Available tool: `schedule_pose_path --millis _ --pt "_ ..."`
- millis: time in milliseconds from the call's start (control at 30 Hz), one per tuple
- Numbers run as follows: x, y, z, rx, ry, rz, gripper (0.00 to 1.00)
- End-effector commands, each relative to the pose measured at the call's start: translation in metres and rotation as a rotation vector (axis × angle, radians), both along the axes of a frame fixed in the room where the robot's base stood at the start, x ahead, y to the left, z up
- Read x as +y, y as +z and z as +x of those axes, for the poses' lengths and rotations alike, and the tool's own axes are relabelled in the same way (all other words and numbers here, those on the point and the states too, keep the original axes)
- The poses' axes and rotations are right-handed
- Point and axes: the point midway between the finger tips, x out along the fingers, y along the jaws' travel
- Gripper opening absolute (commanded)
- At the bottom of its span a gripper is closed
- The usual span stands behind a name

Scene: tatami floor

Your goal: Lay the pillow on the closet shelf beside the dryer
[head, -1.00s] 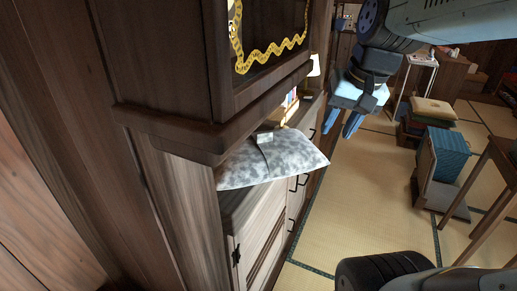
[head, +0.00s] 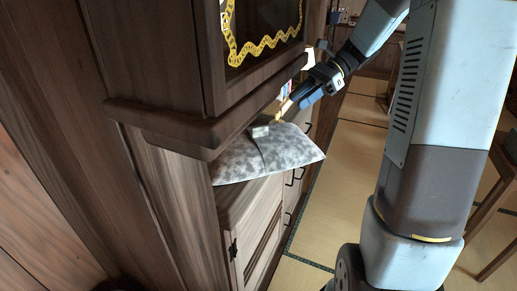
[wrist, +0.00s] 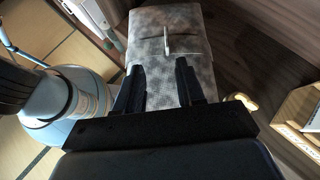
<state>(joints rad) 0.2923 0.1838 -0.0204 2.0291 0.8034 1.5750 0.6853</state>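A grey-and-white mottled pillow (head: 265,160) lies on the ledge of a dark wooden cabinet (head: 240,200), under the overhang of its upper part. Its near edge sticks out over the front. A small grey tab or block (head: 260,130) sits on it. My gripper (head: 293,101) is just beyond the pillow's far right end. In the wrist view the pillow (wrist: 160,75) lies ahead, and the open fingers (wrist: 166,68) point along it with a gap between them. Whether they touch it I cannot tell. I cannot make out the dryer or identify a separate closet shelf.
The upper cabinet (head: 180,125) overhangs the ledge closely. A wooden box-like object (wrist: 300,118) and a rounded wooden piece (wrist: 243,101) are right of my gripper in the wrist view. Tatami floor (head: 335,190) is open right of the cabinet. A wooden table (head: 490,200) stands far right.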

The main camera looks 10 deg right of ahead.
Motion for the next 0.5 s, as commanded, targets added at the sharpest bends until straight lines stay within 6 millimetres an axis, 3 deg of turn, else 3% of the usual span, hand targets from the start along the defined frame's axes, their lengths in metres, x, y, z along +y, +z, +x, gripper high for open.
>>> schedule_pose_path --millis 100,267,500 --pt "-0.005 -0.005 0.014 0.055 -0.036 0.049 0.38" --pt "-0.004 -0.009 0.019 0.084 -0.054 0.075 0.38" --pt "0.028 -0.026 0.012 0.086 -0.054 0.076 0.38"
